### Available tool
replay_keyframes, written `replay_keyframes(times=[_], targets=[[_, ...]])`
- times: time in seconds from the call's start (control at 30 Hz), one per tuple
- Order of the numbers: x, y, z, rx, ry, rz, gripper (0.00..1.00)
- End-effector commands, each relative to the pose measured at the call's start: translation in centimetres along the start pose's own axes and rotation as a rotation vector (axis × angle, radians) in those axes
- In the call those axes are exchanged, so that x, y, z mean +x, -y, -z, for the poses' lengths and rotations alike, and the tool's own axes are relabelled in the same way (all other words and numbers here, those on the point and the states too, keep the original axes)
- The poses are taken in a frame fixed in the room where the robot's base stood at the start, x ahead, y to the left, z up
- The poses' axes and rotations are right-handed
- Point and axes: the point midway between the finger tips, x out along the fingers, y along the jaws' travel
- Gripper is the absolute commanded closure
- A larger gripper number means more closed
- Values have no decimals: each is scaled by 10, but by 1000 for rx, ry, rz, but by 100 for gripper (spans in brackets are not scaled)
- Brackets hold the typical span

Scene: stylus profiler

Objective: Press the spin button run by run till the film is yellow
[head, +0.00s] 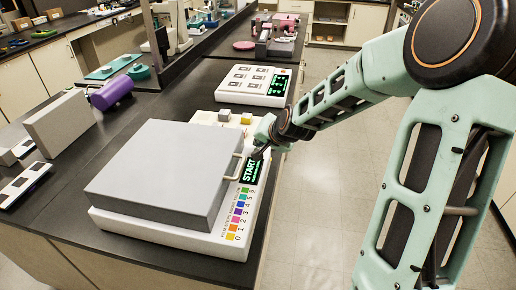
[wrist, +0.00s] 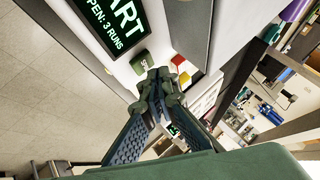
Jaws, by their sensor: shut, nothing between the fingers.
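The white machine (head: 150,228) with a shut-looking grey lid (head: 155,165) stands on the dark bench in the head view. Its dark display (head: 250,172) reads START in green. In the wrist view the display (wrist: 112,22) shows "RT" and "PEN: 3 RUNS", cut off by the frame. A green button (wrist: 140,62) with partly readable white lettering sits beside it. My gripper (head: 259,152) is over the panel by the display, its fingers shut and empty. In the wrist view the fingertips (wrist: 157,78) appear close to the green button; contact cannot be told. No film is visible.
A numbered colour strip (head: 240,212) runs along the machine's front right. Grey (head: 224,115) and yellow (head: 246,118) blocks sit at its back edge. Another white device (head: 250,82) stands behind. A purple cylinder (head: 112,93) lies at left. Floor at right is clear beyond my arm.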

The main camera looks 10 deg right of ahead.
Motion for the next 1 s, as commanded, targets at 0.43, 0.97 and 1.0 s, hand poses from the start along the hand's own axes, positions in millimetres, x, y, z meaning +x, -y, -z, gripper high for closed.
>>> replay_keyframes(times=[0.43,0.97,1.0], targets=[[-5,4,4,0,-1,0,100],[-37,27,27,0,-1,0,100],[-37,27,27,0,0,0,100]])
